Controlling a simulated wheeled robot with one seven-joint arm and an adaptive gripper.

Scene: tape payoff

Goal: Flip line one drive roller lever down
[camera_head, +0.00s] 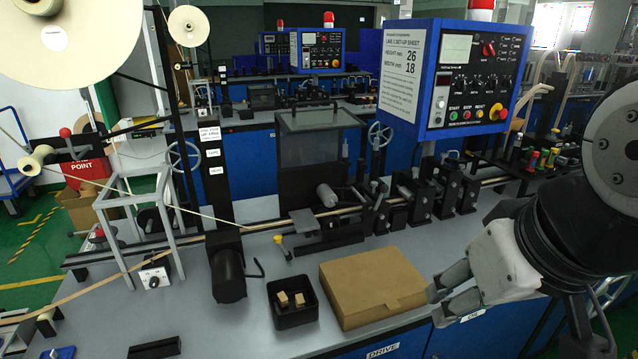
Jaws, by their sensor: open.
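My gripper (437,304) hangs at the lower right, its two pale fingers apart and empty, pointing left. It is just right of a brown cardboard box (372,285); I cannot tell whether it touches it. A small lever with a yellow tip (280,241) stands upright on the bench, left of the box and well away from my gripper. A black motor-like cylinder (228,277) is to its left. A lever with a red ball (65,132) is at the far left.
A blue control panel (460,85) with a set-up sheet (402,72) stands over the line. A black bin (292,304) with small brown blocks sits left of the box. A thin tape or rod line runs across the bench. Large reels (75,35) hang upper left.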

